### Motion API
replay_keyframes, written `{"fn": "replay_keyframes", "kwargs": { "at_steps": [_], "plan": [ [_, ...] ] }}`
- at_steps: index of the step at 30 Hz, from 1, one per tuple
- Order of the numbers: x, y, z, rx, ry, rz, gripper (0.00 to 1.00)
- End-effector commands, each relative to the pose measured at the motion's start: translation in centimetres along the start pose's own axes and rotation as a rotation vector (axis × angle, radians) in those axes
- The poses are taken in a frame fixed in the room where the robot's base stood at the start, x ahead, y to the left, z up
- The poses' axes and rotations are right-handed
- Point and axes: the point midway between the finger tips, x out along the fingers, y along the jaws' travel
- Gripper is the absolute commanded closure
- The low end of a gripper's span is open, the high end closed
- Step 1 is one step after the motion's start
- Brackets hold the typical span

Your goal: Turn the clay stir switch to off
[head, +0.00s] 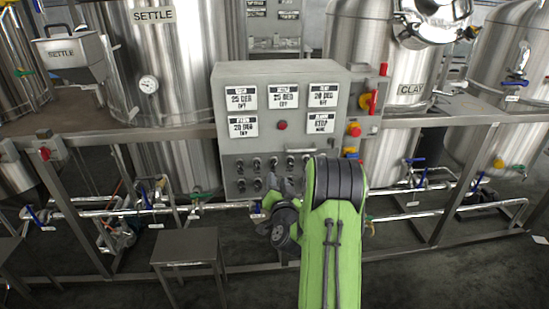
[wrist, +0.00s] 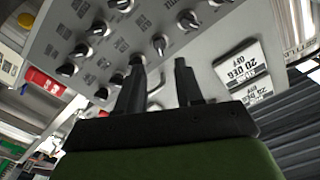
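The grey control cabinet (head: 225,150) stands mid-view, with rows of dark rotary switches (head: 257,163) low on its front. The wrist view shows these switches (wrist: 160,43) closer, black knobs on silver collars beside small labels. The labels are too small to read, so I cannot tell which is the clay stir switch. My gripper (wrist: 158,62) is open, its two black fingers apart near the switch panel. I see no switch clearly held; whether a finger touches one I cannot tell. In the head view my arm hides the panel's lower right.
Pipes and a steel rail (head: 175,133) run across; a small table (head: 186,246) stands front left.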

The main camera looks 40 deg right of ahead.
Motion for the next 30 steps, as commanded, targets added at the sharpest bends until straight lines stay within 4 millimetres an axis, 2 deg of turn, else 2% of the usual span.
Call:
{"fn": "replay_keyframes", "kwargs": {
  "at_steps": [2,12,16,22,23,30],
  "plan": [
    [1.2,-0.3,-0.7,0.001,0.000,0.002,0.64],
    [6.4,-0.1,-0.3,0.001,0.002,0.000,0.64],
    [7.1,0.0,-0.1,0.001,0.001,0.001,0.64],
    [7.2,0.1,0.0,0.001,0.001,0.001,0.64],
    [7.2,0.1,0.0,0.001,0.001,0.001,0.65],
    [7.2,0.1,0.0,0.000,0.001,0.001,1.00]
  ]
}}
